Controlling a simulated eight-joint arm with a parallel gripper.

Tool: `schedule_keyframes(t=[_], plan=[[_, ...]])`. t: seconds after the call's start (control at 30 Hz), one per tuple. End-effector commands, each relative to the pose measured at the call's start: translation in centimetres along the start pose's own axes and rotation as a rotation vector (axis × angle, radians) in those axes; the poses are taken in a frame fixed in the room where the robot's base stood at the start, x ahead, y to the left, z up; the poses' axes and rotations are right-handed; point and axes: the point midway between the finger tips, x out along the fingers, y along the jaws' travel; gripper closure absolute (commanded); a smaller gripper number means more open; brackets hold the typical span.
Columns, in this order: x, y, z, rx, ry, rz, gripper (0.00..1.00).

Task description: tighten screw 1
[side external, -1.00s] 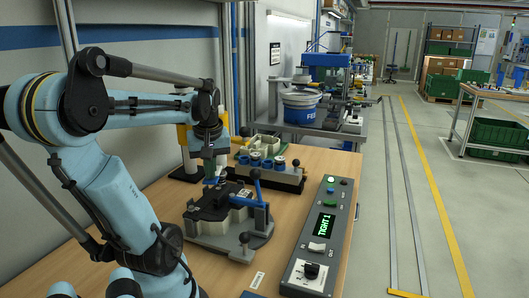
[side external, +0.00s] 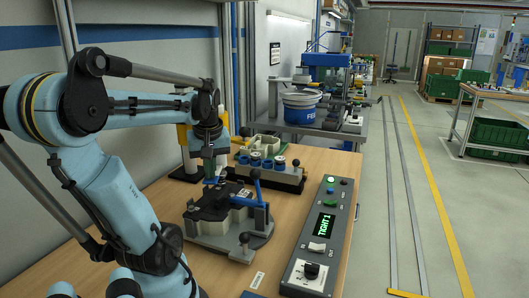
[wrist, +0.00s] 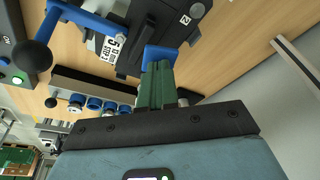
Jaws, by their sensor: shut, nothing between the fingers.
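My gripper (side external: 214,181) is shut and empty, pointing down just above the dark part (side external: 212,204) on the round grey fixture (side external: 246,238). In the wrist view its green fingers with blue tips (wrist: 157,62) are together beside a dark plate with a white label (wrist: 113,47). The fixture has a blue clamp (side external: 250,203) and levers with black ball knobs; one knob (wrist: 33,56) shows large in the wrist view. The control box (side external: 318,240) has a green display (side external: 325,224) reading "TIGHT 1". I cannot make out screw 1 in either view.
A rack with blue-ringed sockets (side external: 267,163) stands behind the fixture and also shows in the wrist view (wrist: 95,102). A white and blue tub (side external: 301,107) is on the bench behind. Bare wooden table (side external: 314,160) lies between the rack and the control box.

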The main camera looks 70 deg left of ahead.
Motion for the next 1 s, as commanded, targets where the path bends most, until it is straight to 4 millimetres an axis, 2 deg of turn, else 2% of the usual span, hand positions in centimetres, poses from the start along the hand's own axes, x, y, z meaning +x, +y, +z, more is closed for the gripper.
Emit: schedule_keyframes(t=[0.23,1.0], plan=[[-0.2,0.0,0.0,0.000,-0.001,0.000,1.00],[-5.0,0.0,-1.3,0.000,0.000,0.000,1.00]])
